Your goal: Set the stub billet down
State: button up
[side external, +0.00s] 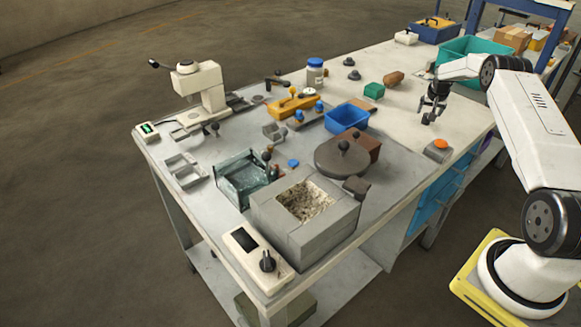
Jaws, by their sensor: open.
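My gripper (432,115) hangs at the right of the bench, pointing down with its dark fingers apart. It is above the pale part of the tabletop, and I see nothing clearly held between the fingers. I cannot pick out the stub billet for certain. Small dark knobbed pieces (354,75) stand near the back of the bench, and a grey block (273,131) sits near its middle. The furnace (331,231) is a grey box at the front with an open, rough-lined top. A round dark lid (330,158) with a knob is behind it to the right.
A control box (248,252) is in front. An orange button (440,144) sits below my gripper. The pale tabletop left of my gripper is mostly clear.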

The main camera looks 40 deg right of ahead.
aim_at(427, 115)
jog(key=shift+x, duration=1.8)
grip_shut()
